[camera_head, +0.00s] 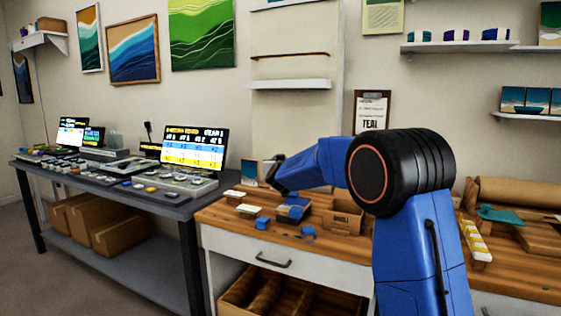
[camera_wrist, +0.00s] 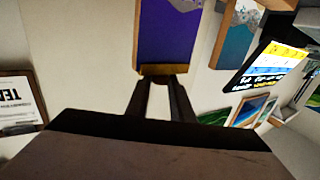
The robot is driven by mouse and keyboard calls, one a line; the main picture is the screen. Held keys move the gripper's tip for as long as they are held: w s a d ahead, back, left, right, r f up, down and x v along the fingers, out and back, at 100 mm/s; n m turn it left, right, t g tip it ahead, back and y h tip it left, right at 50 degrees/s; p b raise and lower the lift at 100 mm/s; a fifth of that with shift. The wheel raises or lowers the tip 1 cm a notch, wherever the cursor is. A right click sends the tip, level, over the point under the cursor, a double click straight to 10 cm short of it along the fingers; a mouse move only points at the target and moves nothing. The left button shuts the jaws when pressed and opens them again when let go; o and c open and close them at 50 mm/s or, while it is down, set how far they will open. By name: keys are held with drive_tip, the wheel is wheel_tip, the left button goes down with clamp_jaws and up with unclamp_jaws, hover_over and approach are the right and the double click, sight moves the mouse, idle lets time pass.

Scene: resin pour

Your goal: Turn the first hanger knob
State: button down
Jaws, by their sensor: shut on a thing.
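My gripper (camera_head: 277,172) is at the end of my blue arm, above the wooden bench and pointing left. In the wrist view my gripper's two dark fingers (camera_wrist: 163,78) meet a brown-gold strip (camera_wrist: 163,69) at the lower edge of a purple panel (camera_wrist: 165,35). The fingers are shut on this strip. A thin wooden edge runs down the panel's left side. I cannot make out a knob in either view, and what the fingers grip is too small to tell in the head view.
The wooden bench (camera_head: 222,215) holds small blue blocks, a dark blue box (camera_head: 292,212) and an open brown box (camera_head: 344,216). A small picture (camera_head: 250,172) stands close to my gripper. A clipboard (camera_head: 371,112) hangs behind my arm. A monitor (camera_head: 195,147) stands left.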

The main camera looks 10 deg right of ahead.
drive_tip(key=shift+a+h, duration=0.1)
drive_tip(key=shift+h, duration=0.2)
drive_tip(key=shift+w+a+m+g+h, duration=0.25)
drive_tip(key=shift+m+g+h, duration=2)
drive_tip(key=shift+g+h, duration=0.1)
drive_tip(key=shift+w+a+m+g+h, duration=0.2)
drive_tip(key=shift+w+m+g+h, duration=0.1)
drive_tip(key=shift+m+g+h, duration=2.05)
drive_tip(key=shift+w+a+m+g+h, duration=0.25)
drive_tip(key=shift+m+g+h, duration=1.95)
drive_tip(key=shift+h, duration=0.2)
drive_tip(key=shift+m+g, duration=0.3)
drive_tip(key=shift+g, duration=0.1)
drive_tip(key=c, duration=1.5)
unclamp_jaws()
drive_tip(key=shift+c, duration=0.2)
